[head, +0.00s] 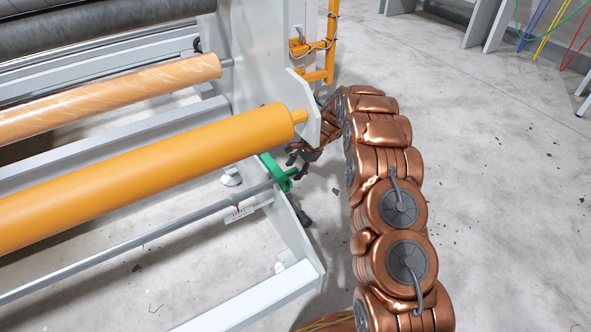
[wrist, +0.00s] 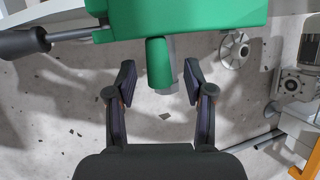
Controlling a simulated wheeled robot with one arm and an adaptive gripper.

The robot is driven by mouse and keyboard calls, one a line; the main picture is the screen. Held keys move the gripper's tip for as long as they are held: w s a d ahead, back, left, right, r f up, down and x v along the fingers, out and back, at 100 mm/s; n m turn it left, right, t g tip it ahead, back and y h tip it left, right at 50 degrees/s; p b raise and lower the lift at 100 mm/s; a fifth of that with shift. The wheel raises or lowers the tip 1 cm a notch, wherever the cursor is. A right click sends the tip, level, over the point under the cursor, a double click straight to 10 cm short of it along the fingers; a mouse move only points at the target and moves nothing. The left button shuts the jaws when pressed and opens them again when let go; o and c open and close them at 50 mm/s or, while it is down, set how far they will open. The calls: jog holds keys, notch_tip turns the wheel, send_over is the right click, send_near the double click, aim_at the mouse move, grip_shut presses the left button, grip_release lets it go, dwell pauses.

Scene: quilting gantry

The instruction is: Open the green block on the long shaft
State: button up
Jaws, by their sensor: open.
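The green block (head: 279,173) sits at the right end of the long grey shaft (head: 150,237) in the head view. In the wrist view the green block (wrist: 185,14) fills the top, with a short green stub (wrist: 159,63) pointing down from it. My gripper (wrist: 160,80) is open there, with one finger on each side of the stub and a gap on both sides. In the head view my gripper (head: 300,155) is dark, small and partly hidden beside the frame plate, just right of the green block. Whether the block is open cannot be told.
An orange roller (head: 150,175) lies above the shaft, with a wrapped roller (head: 110,97) behind it. A white end plate (head: 262,60) and a low frame rail (head: 250,295) stand close to my arm. The floor on the right is clear.

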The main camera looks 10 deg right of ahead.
grip_shut()
dwell(0.4)
